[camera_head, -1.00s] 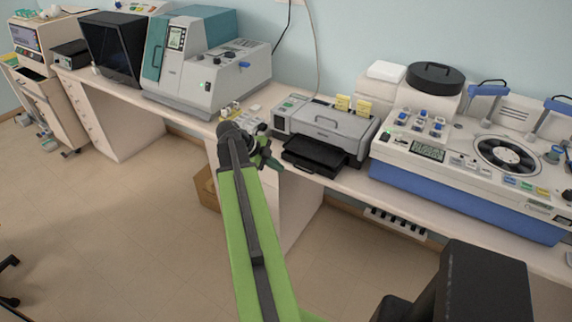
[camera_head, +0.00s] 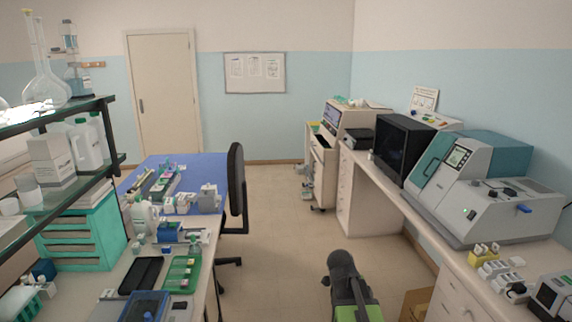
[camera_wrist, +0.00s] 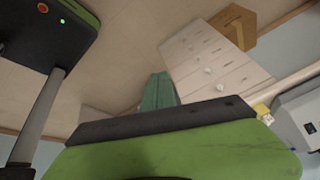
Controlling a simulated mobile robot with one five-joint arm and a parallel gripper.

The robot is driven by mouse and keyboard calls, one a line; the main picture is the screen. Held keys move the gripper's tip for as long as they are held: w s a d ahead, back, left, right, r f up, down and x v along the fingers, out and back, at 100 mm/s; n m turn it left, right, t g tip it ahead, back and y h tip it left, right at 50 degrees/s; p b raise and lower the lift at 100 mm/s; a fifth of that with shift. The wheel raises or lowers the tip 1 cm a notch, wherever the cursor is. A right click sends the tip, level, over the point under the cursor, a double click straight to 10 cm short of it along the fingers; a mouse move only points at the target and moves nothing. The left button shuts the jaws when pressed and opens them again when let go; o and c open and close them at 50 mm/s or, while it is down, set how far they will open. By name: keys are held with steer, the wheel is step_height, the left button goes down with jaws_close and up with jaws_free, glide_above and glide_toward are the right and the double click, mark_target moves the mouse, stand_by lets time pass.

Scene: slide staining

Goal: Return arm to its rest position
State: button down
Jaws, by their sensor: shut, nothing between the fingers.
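My gripper (camera_wrist: 160,78) shows in the wrist view as two teal fingers close together, shut with nothing between them. Below them is a wide dark and green part of my own body. In the head view my arm (camera_head: 346,285) is at the bottom, right of centre, with its dark joint upright above a green link. The fingers are hidden in that view. The arm stands over the floor between the two benches and touches nothing that I can see.
The left bench holds a green tray (camera_head: 182,275) and bottles. An office chair (camera_head: 236,190) stands beside it. Along the right wall are a teal and grey machine (camera_head: 480,195) and white drawers (camera_head: 455,300). A cardboard box (camera_head: 415,304) is on the floor. The middle aisle is clear.

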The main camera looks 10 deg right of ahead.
steer(key=s+a+f+n+y, duration=0.2)
steer(key=a+n+y, duration=0.3)
steer(key=a+n, duration=1.6)
steer(key=shift+a+n+t, duration=0.3)
steer(key=shift+n+t, duration=0.1)
steer(key=shift+n, duration=0.9)
steer(key=shift+f, duration=0.1)
